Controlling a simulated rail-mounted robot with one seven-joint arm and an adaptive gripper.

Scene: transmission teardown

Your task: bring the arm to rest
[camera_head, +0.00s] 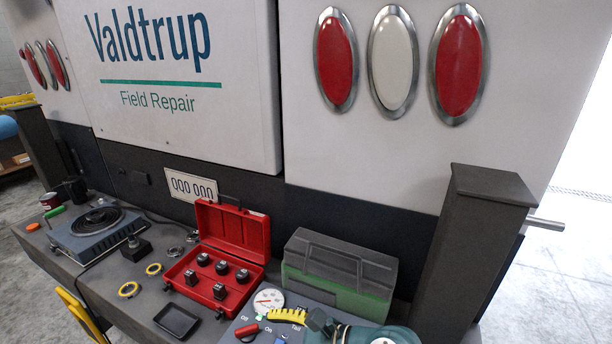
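My gripper is not in view, and I see no part of my arm that I can be sure of. The task names no object. A workbench (130,305) runs along the back of a white vehicle. On it, an open red case (237,228) holds several dark parts in its lower half. A blue-grey device (95,232) with a dark coil on top is at the left. A blue panel with a dial (268,299) and a teal machine (390,335) are at the bottom edge, partly cut off.
A green and grey toolbox (338,275) stands right of the case. A black tray (177,320), two yellow rings (129,289) and a small black block (136,249) lie on the bench. A dark post (480,240) rises at the right. A yellow frame (82,316) is at the lower left.

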